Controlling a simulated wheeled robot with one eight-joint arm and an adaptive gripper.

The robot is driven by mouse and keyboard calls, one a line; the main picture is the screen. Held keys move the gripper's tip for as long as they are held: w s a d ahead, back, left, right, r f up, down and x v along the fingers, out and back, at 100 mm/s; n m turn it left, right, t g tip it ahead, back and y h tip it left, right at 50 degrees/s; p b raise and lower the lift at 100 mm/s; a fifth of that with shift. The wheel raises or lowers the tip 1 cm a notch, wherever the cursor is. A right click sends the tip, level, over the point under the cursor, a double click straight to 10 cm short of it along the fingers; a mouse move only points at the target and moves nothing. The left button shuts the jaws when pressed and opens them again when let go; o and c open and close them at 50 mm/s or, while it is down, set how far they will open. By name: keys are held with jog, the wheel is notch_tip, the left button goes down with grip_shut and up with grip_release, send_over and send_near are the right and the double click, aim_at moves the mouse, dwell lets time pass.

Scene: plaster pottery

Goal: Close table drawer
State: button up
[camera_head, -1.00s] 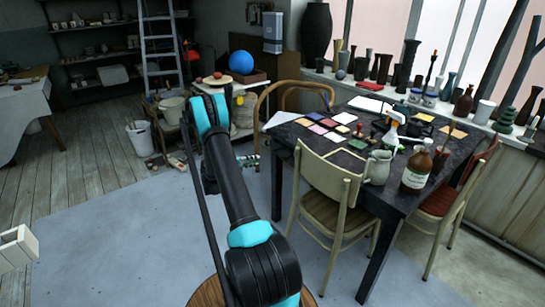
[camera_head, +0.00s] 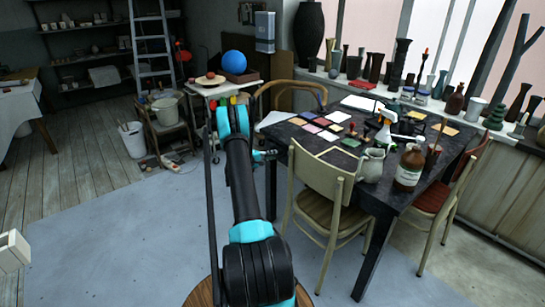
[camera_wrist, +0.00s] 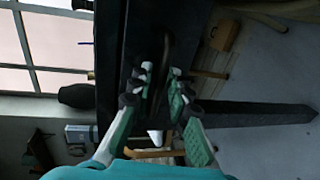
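The dark table (camera_head: 385,195) stands at the right in the head view. My gripper (camera_head: 264,155) is at its left end, small and partly hidden by my arm. In the wrist view, turned on its side, the table's dark end (camera_wrist: 140,35) fills the upper middle. A dark curved drawer handle (camera_wrist: 166,50) shows on it. My gripper (camera_wrist: 162,72) has its green-padded fingers apart, with the handle just ahead of the gap between the tips. I cannot tell whether they touch it. How far the drawer stands out is not clear.
A cream wooden chair (camera_head: 322,190) stands at the table's near side, and a curved-back wooden chair (camera_head: 290,92) is behind its left end. Bottles, a jug and coloured tiles cover the tabletop. A table leg (camera_wrist: 250,113) crosses the wrist view.

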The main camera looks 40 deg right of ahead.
jog(key=shift+d, duration=0.15)
grip_shut()
dwell(0.4)
jog(key=x, duration=0.2)
jog(key=r+x, duration=0.1)
jog(key=x, duration=0.1)
jog(key=shift+w+d, duration=0.1)
jog(key=shift+d, duration=0.15)
grip_release()
jog(key=shift+d+f, duration=0.1)
